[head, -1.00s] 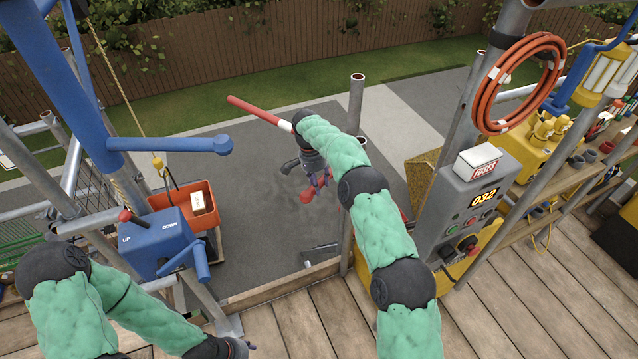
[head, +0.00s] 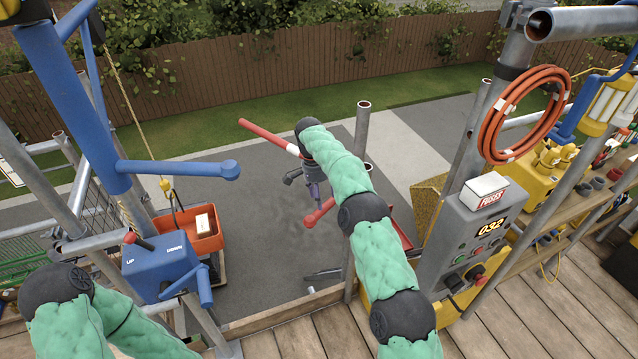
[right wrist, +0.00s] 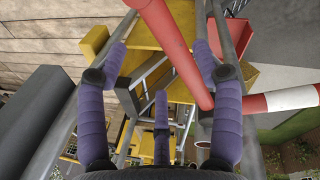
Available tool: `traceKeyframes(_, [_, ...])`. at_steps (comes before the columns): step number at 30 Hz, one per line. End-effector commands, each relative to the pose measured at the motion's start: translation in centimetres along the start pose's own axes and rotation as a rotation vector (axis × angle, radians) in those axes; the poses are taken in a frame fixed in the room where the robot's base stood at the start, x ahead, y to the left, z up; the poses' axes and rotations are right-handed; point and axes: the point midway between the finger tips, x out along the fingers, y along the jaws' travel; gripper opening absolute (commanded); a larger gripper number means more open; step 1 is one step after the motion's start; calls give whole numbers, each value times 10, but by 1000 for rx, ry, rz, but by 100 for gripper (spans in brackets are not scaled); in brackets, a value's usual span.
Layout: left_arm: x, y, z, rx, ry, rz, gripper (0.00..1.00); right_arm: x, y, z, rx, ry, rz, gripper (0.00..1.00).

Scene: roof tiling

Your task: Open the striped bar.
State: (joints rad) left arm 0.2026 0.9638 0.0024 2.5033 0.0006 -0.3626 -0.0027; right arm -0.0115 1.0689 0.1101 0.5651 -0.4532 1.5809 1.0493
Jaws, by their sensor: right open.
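The striped bar (head: 264,135), red and white, reaches out to the left at mid-height; its right part is hidden behind my right arm. In the right wrist view its red and white bands (right wrist: 282,100) show at the right. A plain red rod with a round knob (head: 312,218) sticks out below my right gripper (head: 316,192). In the right wrist view a red rod (right wrist: 172,45) runs slantwise between the open fingers (right wrist: 160,48); I cannot tell whether it touches them. My left arm comes in at the bottom left, with its gripper out of the picture.
A grey control box (head: 470,225) on a post stands right of my right arm, with a coiled orange hose (head: 522,115) above. A blue winch box (head: 160,268) and an orange bin (head: 195,232) are at the left. Upright pipes (head: 362,125) stand close to my right arm.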

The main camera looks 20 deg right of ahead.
Motion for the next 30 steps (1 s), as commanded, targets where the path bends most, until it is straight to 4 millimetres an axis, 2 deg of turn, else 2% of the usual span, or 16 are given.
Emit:
traceKeyframes(4, [0,0,0,0,0,0,40,-32,-1,0,0,1,-2,67])
traceKeyframes(9, [0,0,0,0,0,0,40,-44,-2,-1,-1,2,0,67])
traceKeyframes(20, [0,0,0,0,0,0,40,-60,0,0,0,1,0,67])
traceKeyframes(30, [0,0,0,0,0,0,40,-61,0,1,-1,0,0,67])
